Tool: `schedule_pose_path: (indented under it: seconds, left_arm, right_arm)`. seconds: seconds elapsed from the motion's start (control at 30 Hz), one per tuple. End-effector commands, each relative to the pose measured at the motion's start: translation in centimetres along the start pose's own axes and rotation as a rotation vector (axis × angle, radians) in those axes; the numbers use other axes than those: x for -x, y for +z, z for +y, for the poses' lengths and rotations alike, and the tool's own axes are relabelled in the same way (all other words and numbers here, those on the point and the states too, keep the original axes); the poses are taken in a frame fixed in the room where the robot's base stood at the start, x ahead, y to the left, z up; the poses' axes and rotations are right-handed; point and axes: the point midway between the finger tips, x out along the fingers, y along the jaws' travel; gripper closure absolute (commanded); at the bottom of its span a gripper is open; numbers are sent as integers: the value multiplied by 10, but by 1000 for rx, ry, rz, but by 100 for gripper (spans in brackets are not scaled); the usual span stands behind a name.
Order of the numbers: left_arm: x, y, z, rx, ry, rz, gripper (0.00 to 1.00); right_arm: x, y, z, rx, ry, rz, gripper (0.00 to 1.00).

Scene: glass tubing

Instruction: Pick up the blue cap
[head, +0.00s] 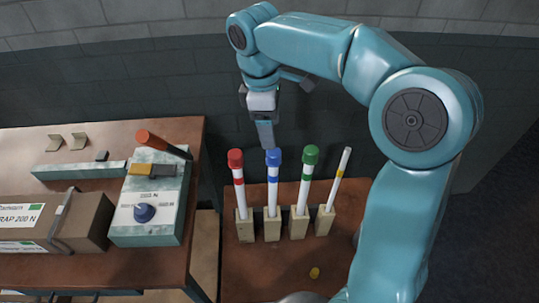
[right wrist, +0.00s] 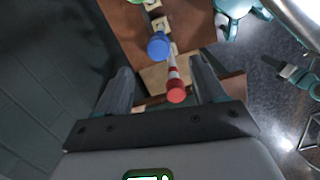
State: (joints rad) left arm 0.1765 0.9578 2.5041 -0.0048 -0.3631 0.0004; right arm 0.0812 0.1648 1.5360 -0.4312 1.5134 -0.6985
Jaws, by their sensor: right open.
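The blue cap (head: 273,157) sits on top of a white glass tube with a blue band (head: 273,187), upright in a wooden block. It also shows in the right wrist view (right wrist: 158,45), beyond the fingertips. My right gripper (head: 265,133) is just above and slightly left of the blue cap in the head view. Its jaws (right wrist: 163,78) are open in the right wrist view, with the red cap (right wrist: 176,95) showing between the fingers. I see no contact with the blue cap. My left gripper is not in the head view.
Red-capped (head: 235,158) and green-capped (head: 311,155) tubes stand close on either side. An uncapped, tilted tube with a yellow band (head: 339,178) is at right. A yellow cap (head: 314,272) lies on the brown table (head: 260,268). A bench with a control box (head: 150,205) is at left.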

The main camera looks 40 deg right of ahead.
Motion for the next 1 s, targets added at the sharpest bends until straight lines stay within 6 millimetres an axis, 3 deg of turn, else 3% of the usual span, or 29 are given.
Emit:
schedule_pose_path:
  seconds: [0.1,0.33,0.6,0.9,1.0]
  left_arm:
    - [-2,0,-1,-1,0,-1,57]
    - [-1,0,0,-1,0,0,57]
    - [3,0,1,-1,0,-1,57]
    - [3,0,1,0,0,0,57]
    - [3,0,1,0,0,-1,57]
  right_arm:
    - [-22,1,0,-2,-2,-3,31]
    - [-40,-2,1,-1,-1,-2,31]
    - [-80,-9,5,-1,-2,-2,31]
    - [-86,-10,6,-1,0,0,31]
    - [-86,-10,6,-1,0,0,63]
